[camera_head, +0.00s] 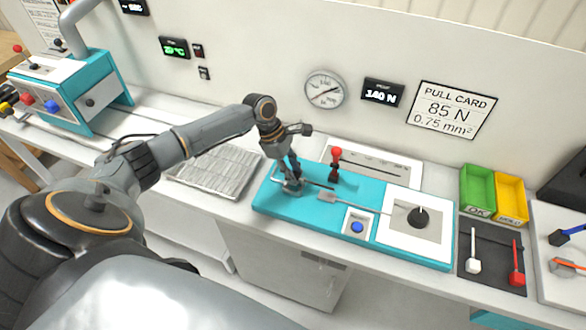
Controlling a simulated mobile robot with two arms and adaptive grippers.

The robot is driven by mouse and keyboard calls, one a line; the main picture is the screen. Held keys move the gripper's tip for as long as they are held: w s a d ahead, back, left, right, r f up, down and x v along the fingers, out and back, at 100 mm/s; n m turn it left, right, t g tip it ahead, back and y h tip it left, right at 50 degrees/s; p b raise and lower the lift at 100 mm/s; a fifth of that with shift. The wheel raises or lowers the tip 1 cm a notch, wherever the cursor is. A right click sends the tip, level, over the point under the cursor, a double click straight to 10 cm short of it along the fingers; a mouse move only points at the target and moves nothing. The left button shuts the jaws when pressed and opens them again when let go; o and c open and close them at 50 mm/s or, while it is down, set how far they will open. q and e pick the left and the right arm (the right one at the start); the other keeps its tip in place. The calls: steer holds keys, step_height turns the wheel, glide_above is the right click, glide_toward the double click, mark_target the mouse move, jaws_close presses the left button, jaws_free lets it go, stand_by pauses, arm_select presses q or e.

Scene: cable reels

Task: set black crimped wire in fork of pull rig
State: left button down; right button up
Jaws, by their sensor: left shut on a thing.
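The pull rig is a teal board (300,211) on the bench. It carries a red-knobbed lever (336,163), a grey fork-like piece (327,196) on a thin rod and a small grey block at its left end. My left gripper (291,181) points down over that left end, shut on the black crimped wire (318,184). A thin dark length of the wire reaches right from the fingers, above the fork-like piece. I cannot tell whether the wire touches the fork. The fingertips partly hide the grey block. My right gripper is not in view.
A ribbed grey tray (215,171) lies left of the rig. A blue button (357,227) and a white plate with a black knob (421,217) are on the board. Green (478,188) and yellow (511,199) bins stand right. A teal machine (75,90) stands far left.

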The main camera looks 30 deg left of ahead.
arm_select(q)
steer(key=shift+f, duration=0.4)
steer(key=shift+f+b, duration=0.4)
steer(key=shift+f, duration=0.7)
steer(key=c, duration=1)
jaws_free()
steer(key=shift+s, duration=0.1)
steer(key=shift+f, duration=0.1)
